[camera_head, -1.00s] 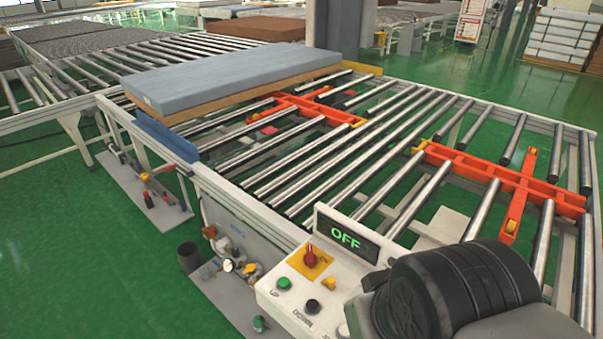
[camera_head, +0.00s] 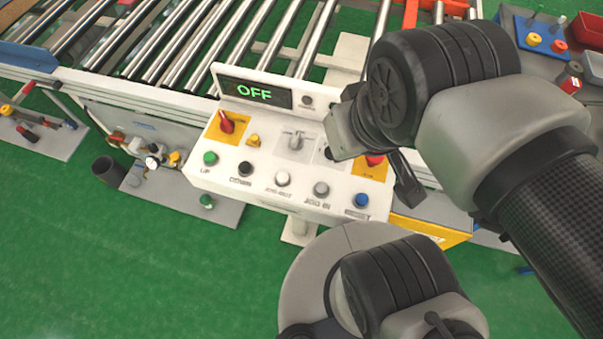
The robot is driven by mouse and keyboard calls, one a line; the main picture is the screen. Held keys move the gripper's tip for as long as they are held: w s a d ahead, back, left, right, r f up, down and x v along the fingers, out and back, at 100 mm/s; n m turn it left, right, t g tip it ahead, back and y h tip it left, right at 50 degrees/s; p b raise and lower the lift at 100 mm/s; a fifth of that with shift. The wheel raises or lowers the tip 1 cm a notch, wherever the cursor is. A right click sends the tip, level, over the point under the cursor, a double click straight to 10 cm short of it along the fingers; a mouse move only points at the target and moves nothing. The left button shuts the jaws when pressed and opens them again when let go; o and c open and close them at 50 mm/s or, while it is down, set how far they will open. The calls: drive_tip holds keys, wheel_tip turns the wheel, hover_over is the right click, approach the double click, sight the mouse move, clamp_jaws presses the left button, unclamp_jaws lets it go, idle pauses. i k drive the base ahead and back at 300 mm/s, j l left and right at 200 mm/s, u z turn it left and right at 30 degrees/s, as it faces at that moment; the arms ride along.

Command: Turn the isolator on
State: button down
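The isolator, a red rotary handle (camera_head: 227,122) on a yellow plate, sits at the left of the white control panel (camera_head: 212,178). The display (camera_head: 256,92) above it reads OFF in green. My gripper (camera_head: 403,185) is at the right end of the panel, well to the right of the isolator. One dark finger hangs down past the panel's right edge. My wrist hides the rest, so I cannot tell whether it is open. Nothing of it touches the isolator.
The panel also carries a green button (camera_head: 210,158), a black button (camera_head: 245,168), a blue button (camera_head: 361,200) and a grey selector (camera_head: 296,141). Steel rollers (camera_head: 205,48) lie behind it. A dark table (camera_head: 558,66) with tools stands at the right. Green floor (camera_head: 90,260) is clear at the front left.

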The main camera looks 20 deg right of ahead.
sight(227, 126)
drive_tip(key=i+j, duration=0.1)
drive_tip(key=j, duration=0.3)
drive_tip(key=i+j, duration=0.1)
drive_tip(key=j, duration=0.65)
drive_tip(key=i+j, duration=0.15)
drive_tip(key=j, duration=0.25)
